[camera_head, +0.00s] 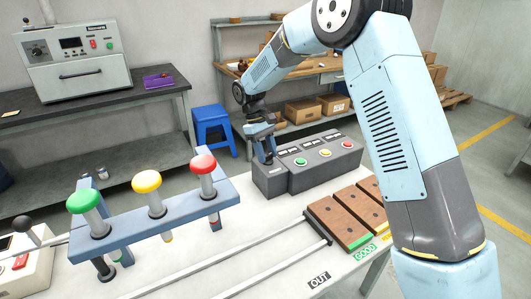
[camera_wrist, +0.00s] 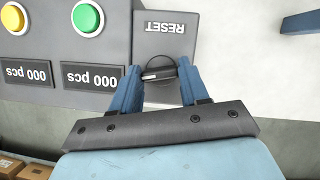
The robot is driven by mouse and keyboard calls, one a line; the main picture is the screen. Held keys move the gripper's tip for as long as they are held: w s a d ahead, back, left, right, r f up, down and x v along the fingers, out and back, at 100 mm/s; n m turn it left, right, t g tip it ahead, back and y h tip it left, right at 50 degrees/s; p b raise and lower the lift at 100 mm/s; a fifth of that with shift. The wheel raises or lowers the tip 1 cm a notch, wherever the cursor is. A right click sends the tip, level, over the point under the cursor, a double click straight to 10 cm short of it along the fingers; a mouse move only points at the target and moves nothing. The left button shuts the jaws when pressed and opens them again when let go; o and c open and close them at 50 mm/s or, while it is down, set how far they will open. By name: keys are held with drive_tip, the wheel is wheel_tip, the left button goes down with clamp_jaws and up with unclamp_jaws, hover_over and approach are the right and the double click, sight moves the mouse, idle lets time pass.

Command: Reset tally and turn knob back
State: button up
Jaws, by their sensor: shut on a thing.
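The grey tally box (camera_head: 308,165) stands on the white table, with a green, a yellow and a red button on top. In the wrist view, its RESET panel (camera_wrist: 165,28) carries a black round knob (camera_wrist: 160,69) with a pale pointer mark lying roughly crosswise in the picture. My gripper (camera_wrist: 158,74) has its two blue fingers on either side of the knob, shut on it. In the head view, my gripper (camera_head: 268,154) is over the left end of the box and hides the knob. Two visible tally displays (camera_wrist: 91,77) read 000 pcs.
A blue rack (camera_head: 120,228) with green, yellow and red plungers stands left of the box. A joystick box (camera_head: 25,265) is at the lower left. White tabletop is clear between rails and box.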

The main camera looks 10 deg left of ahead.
drive_tip(key=shift+m+y, duration=0.3)
drive_tip(key=shift+m, duration=0.5)
drive_tip(key=shift+g, duration=0.3)
drive_tip(key=o, duration=1.1)
drive_tip(key=shift+c, duration=0.2)
drive_tip(key=v, duration=1.3)
drive_tip(key=shift+r, duration=0.3)
drive_tip(key=shift+a, duration=0.15)
